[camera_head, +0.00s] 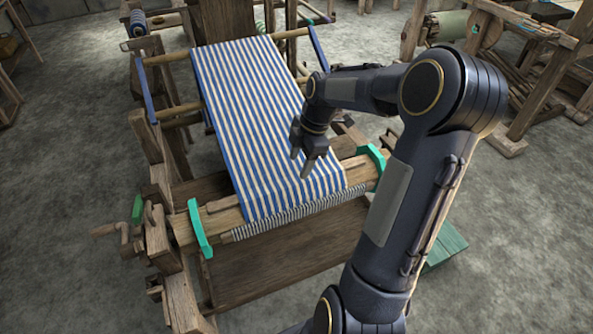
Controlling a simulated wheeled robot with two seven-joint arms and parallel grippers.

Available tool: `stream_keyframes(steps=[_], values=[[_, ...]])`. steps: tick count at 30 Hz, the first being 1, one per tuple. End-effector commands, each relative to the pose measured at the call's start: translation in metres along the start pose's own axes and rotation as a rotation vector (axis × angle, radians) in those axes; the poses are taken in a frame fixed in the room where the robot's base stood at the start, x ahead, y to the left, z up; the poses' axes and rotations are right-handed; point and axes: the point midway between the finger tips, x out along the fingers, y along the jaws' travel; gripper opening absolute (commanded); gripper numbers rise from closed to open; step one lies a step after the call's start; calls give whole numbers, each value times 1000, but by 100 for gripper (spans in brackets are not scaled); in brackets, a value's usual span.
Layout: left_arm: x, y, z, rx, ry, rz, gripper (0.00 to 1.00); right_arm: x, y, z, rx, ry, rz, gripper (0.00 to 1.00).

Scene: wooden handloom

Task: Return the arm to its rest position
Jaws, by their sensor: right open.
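My right arm comes in from the lower right and arches over the right side of the wooden handloom (290,265). My right gripper (301,166) points down with its fingers apart and nothing between them. It shows in front of the blue and white striped cloth (245,110), near the cloth's right edge. I cannot tell the exact gap between the fingertips and the cloth. The cloth runs down to the wooden front beam (222,218), where a striped roll shows. My left gripper is not in view.
Green brackets (200,228) sit at the front beam's ends; the right one is close to my arm. A wooden crank handle (105,230) sticks out at the left. Another wooden frame (545,90) stands at the upper right. Grey floor (60,140) is clear at the left.

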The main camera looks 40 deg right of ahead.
Motion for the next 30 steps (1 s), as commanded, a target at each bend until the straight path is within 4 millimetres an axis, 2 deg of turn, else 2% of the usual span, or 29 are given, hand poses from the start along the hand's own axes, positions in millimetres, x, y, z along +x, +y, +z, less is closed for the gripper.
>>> stream_keyframes(steps=[5,13,17,20,24,27,30], values=[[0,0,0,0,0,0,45,-17,0,0,0,0,1,52],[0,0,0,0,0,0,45,-21,-1,-1,4,0,1,52],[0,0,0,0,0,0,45,-34,-14,-21,91,-2,27,52],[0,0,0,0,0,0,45,-52,-43,-52,266,12,72,52],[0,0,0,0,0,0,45,-70,-105,-97,617,90,141,52],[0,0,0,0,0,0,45,-70,-149,-118,868,180,159,52],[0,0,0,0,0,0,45,-64,-185,-132,1080,270,146,52]])
